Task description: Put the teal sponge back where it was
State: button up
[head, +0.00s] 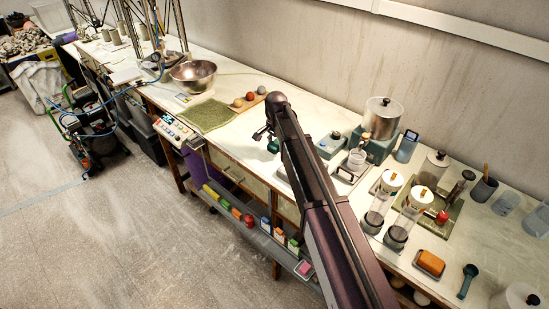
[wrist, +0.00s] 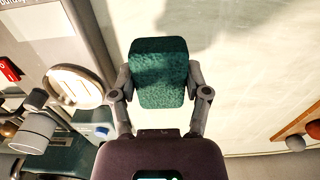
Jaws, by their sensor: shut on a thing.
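The teal sponge (wrist: 159,66) is a dark teal, rough-textured block. In the wrist view it sits between the two fingers of my gripper (wrist: 160,82), which is shut on its sides. In the head view my gripper (head: 267,136) is over the middle of the long pale worktop (head: 237,128), and a small part of the sponge (head: 273,146) shows just below it. The pale surface lies behind the sponge in the wrist view. I cannot tell how high the sponge is above it, and no marked spot for it is visible.
A green mat (head: 207,115), a metal bowl (head: 193,75) and a wooden board with several balls (head: 249,96) are to the left. A scale with a steel pot (head: 382,117) and glass jars (head: 378,205) crowd the right. Pale worktop shows bare around my gripper.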

aim_at(276, 158)
jog(key=shift+f, duration=0.25)
jog(key=shift+f+b, duration=1.85)
jog(key=shift+b, duration=0.05)
jog(key=shift+f, duration=0.1)
jog(key=o, duration=1)
notch_tip(276, 158, up, 12)
jog(key=p, duration=1.2)
